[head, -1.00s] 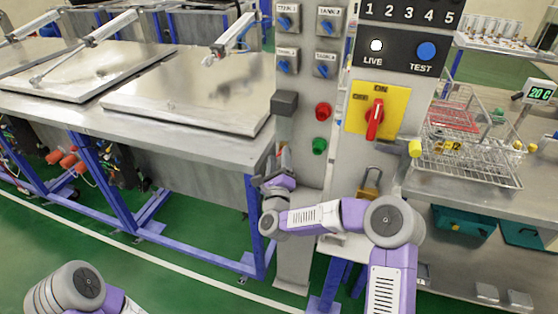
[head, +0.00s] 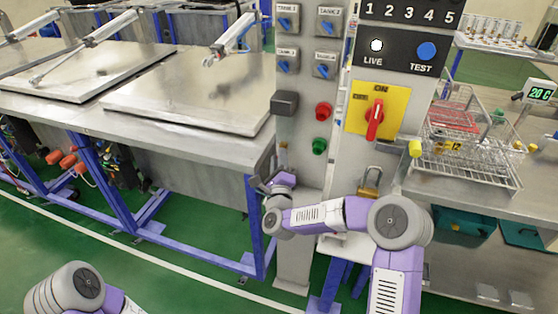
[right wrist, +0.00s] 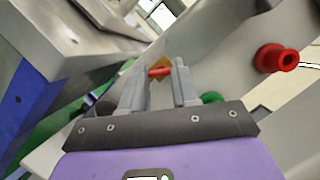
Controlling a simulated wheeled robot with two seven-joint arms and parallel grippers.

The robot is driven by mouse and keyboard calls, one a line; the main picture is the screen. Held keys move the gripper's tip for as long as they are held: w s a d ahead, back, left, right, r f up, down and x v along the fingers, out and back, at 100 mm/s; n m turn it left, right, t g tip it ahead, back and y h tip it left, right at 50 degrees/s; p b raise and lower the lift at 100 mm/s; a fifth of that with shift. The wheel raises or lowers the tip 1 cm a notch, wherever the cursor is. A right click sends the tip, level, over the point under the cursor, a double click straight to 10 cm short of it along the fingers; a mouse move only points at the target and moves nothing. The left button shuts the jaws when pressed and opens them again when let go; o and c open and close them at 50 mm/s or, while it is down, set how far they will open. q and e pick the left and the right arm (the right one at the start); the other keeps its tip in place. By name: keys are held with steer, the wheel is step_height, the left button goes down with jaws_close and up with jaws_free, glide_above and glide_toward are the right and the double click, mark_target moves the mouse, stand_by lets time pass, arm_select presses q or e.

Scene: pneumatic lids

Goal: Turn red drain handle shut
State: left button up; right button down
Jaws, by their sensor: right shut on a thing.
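A small red handle (right wrist: 160,71) shows between the fingertips of my right gripper (right wrist: 161,78) in the right wrist view, with an orange-yellow patch behind it. The fingers are shut on this handle. In the head view my right gripper (head: 275,172) is at the gap between the steel tank's end and the grey control panel, and the handle is hidden there. Only part of my left arm shows at the lower left; its gripper is out of view.
The grey panel (head: 307,105) carries a red button (head: 323,111), a green button (head: 319,146) and blue switches. A red rotary switch (head: 375,119) on a yellow plate is to the right. The tank bench (head: 200,142) is close on the left; green floor lies below.

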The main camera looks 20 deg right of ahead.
steer(key=shift+r+n+g+y+p, duration=0.15)
steer(key=shift+n+g+p, duration=0.8)
steer(key=shift+n+p, duration=1.15)
steer(key=shift+r+n+g+y+p, duration=0.15)
steer(key=shift+n+g+p, duration=1.1)
steer(key=shift+n, duration=1.45)
steer(key=shift+r+n+g+p, duration=0.15)
steer(key=shift+n+g+p, duration=0.55)
steer(key=shift+n+p, duration=1.55)
steer(key=shift+n, duration=0.25)
steer(key=c, duration=0.8)
jaws_free()
steer(key=shift+c, duration=0.2)
